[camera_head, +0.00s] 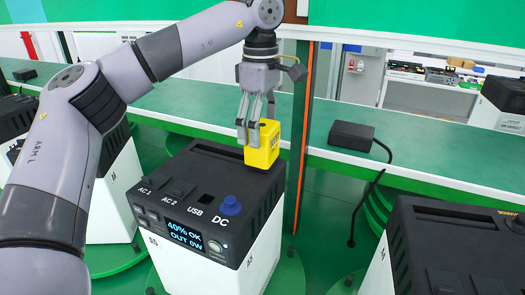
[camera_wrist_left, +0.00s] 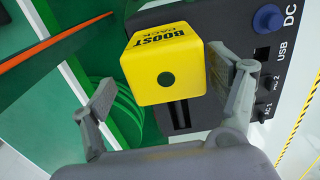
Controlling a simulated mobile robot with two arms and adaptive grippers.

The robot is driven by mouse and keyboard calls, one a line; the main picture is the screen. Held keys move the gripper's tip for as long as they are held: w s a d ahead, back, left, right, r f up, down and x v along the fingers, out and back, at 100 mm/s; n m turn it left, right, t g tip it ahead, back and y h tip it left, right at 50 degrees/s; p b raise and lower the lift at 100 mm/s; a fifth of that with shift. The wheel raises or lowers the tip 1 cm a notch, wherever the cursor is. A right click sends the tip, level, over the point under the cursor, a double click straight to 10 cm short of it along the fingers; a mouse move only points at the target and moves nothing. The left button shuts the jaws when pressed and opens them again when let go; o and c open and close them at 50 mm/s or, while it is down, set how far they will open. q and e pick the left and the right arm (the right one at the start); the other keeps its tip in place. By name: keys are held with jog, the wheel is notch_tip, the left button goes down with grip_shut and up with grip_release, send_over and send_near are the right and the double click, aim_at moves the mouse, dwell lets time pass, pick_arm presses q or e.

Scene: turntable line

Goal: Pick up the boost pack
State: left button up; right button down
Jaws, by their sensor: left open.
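The boost pack (camera_head: 263,147) is a yellow block that stands on the rear top of the black-and-white power station (camera_head: 190,190). In the left wrist view the boost pack (camera_wrist_left: 165,75) shows its lettering and a dark round spot. My left gripper (camera_head: 248,135) is above the station, close against the pack in the head view. In the left wrist view its two fingers (camera_wrist_left: 168,95) are spread apart, with the pack between and beyond them. A gap shows on the left finger's side; whether the right finger touches the pack is unclear. My right gripper is not in view.
A second power station (camera_head: 455,240) stands at the right front. A black power adapter (camera_head: 352,136) with a cable lies on the green bench (camera_head: 410,150) behind. An orange upright edge (camera_head: 304,130) stands just right of the boost pack.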

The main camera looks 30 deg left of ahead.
aim_at(263, 149)
pick_arm(q)
jog(key=shift+s+f, duration=0.15)
jog(key=shift+f, duration=0.05)
jog(key=f, duration=0.1)
jog(key=f+p, duration=0.1)
jog(key=f, duration=0.1)
jog(key=f+p, duration=0.1)
jog(key=shift+s+d+f, duration=0.2)
jog(key=shift+d, duration=0.1)
jog(key=shift+f, duration=0.25)
jog(key=shift+c, duration=0.6)
jog(key=shift+r, duration=0.1)
jog(key=c, duration=1.7)
